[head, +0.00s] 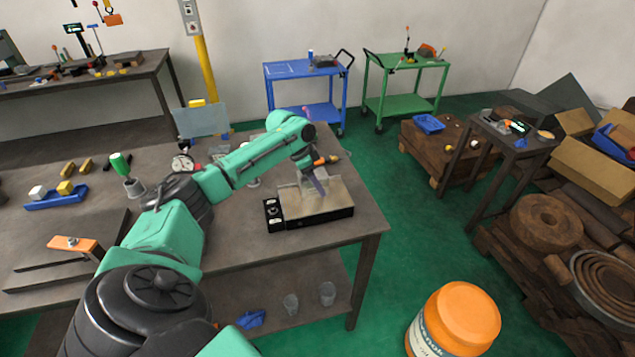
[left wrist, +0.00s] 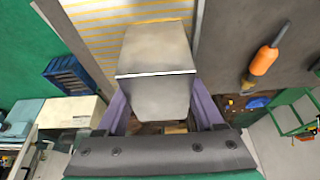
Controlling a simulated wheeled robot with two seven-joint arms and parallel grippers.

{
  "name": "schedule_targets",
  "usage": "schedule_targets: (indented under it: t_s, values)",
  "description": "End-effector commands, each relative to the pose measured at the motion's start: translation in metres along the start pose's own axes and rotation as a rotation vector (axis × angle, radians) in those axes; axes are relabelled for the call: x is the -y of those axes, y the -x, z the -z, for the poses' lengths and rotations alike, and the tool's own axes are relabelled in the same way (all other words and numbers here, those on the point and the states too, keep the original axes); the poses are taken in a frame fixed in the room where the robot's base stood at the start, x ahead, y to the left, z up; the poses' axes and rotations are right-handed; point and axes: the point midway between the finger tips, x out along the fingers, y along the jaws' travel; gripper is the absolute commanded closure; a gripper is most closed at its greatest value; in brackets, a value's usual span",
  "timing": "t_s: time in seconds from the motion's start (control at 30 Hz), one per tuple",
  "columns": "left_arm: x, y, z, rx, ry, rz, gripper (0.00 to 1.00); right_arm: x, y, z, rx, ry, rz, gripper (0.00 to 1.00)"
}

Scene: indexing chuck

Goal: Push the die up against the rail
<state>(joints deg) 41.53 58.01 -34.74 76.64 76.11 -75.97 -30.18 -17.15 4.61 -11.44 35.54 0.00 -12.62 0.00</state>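The die is a plain grey metal block (left wrist: 155,60), filling the middle of the left wrist view. My left gripper (head: 318,186) is over the right bench, above the chuck (head: 322,207), a pale plate on a black base. In the left wrist view its two purple fingers lie along both sides of the die and seem to touch it, so it looks shut on the die. The chuck's striped top (left wrist: 95,30) shows behind the die. A pale edge strip runs along the striped top; I cannot tell whether it is the rail. My right gripper is not in view.
On the bench, a dial gauge (head: 182,162), a green-handled tool (head: 120,163) and a blue tray (head: 57,198) with blocks stand left of the chuck. A screwdriver with an orange handle (left wrist: 264,60) lies beyond the chuck. The bench's right edge is close to the chuck.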

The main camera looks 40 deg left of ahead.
Motion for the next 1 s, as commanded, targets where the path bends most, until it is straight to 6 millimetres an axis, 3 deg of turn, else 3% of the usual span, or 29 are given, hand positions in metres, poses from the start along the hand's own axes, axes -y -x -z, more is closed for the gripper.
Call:
schedule_targets:
  t_s: [0.03,0.23,0.33,0.73,0.83,1.0]
  values:
    - [0.009,0.009,0.003,-0.015,0.0,0.031,0.0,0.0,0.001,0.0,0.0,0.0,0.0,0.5]
    - [0.01,0.012,0.003,-0.015,0.0,0.032,0.0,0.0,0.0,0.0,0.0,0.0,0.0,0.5]
    - [0.009,0.024,0.003,-0.016,-0.001,0.033,0.0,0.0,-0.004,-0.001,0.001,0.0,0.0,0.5]
    - [-0.002,0.128,0.002,-0.006,-0.003,0.012,0.0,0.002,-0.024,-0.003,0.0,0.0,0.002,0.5]
    - [-0.004,0.142,0.002,-0.004,-0.003,0.008,0.0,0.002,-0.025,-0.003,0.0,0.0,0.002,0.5]
    - [-0.005,0.149,0.002,-0.001,-0.002,0.006,0.0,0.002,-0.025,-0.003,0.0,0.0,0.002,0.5]
